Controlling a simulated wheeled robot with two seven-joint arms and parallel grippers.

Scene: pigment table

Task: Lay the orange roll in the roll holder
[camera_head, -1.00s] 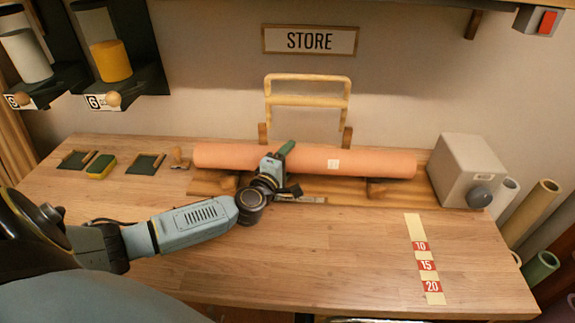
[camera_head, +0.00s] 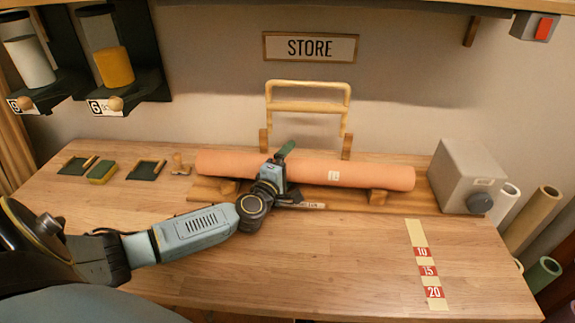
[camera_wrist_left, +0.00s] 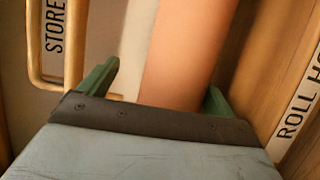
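The orange roll (camera_head: 345,169) lies lengthwise at the back of the table, over the wooden roll holder (camera_head: 340,202), and appears to rest on its supports. A pale tag shows on the roll. My left gripper (camera_head: 280,167) straddles the roll left of its middle. In the left wrist view, the roll (camera_wrist_left: 185,55) passes between the green fingers (camera_wrist_left: 158,88), with a clear gap beside the left finger, so the gripper looks open. The holder's label (camera_wrist_left: 300,105) is partly cut off there. The right gripper is not in view.
A wooden rack (camera_head: 308,105) stands behind the roll under the STORE sign (camera_head: 309,47). A grey box with a knob (camera_head: 466,178) stands near the roll's right end. A numbered strip (camera_head: 426,265) lies front right. The table's front middle is clear.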

